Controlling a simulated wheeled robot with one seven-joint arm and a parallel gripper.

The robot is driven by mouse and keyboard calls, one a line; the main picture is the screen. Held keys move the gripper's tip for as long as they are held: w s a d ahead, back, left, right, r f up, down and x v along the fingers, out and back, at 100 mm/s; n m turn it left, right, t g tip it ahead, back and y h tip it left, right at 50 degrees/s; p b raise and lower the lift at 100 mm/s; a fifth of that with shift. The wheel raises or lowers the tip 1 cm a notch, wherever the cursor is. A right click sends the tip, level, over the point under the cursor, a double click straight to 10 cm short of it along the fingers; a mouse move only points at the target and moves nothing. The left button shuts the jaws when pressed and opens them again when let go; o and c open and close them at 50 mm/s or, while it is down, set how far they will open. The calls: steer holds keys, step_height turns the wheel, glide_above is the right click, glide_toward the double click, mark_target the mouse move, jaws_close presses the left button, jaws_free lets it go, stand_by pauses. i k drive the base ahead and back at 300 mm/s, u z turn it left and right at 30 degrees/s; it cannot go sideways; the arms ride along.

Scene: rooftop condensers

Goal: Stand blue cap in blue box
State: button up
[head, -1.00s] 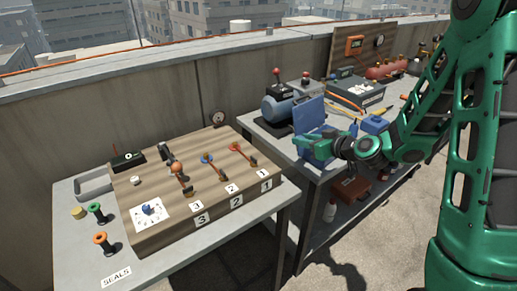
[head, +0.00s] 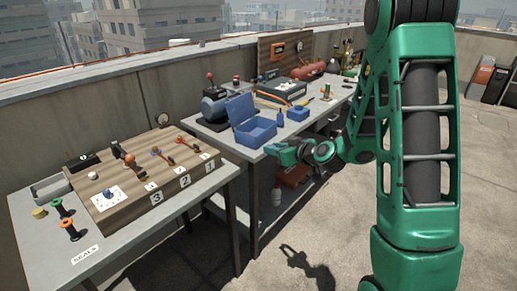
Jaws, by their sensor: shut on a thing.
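The blue box (head: 253,133) stands with its lid raised near the front left corner of the far grey table. My gripper (head: 270,151) is just right of and below the box in the picture, by the table's front edge. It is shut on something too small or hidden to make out. I cannot tell whether that is the blue cap. A small blue piece (head: 107,193) lies on a white marked sheet on the wooden panel. What lies inside the box is not clear.
Open floor (head: 310,220) lies in front.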

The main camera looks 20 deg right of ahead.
mark_target(256, 131)
steer(key=z, duration=0.15)
steer(key=i, duration=1.05)
steer(key=z, duration=0.6)
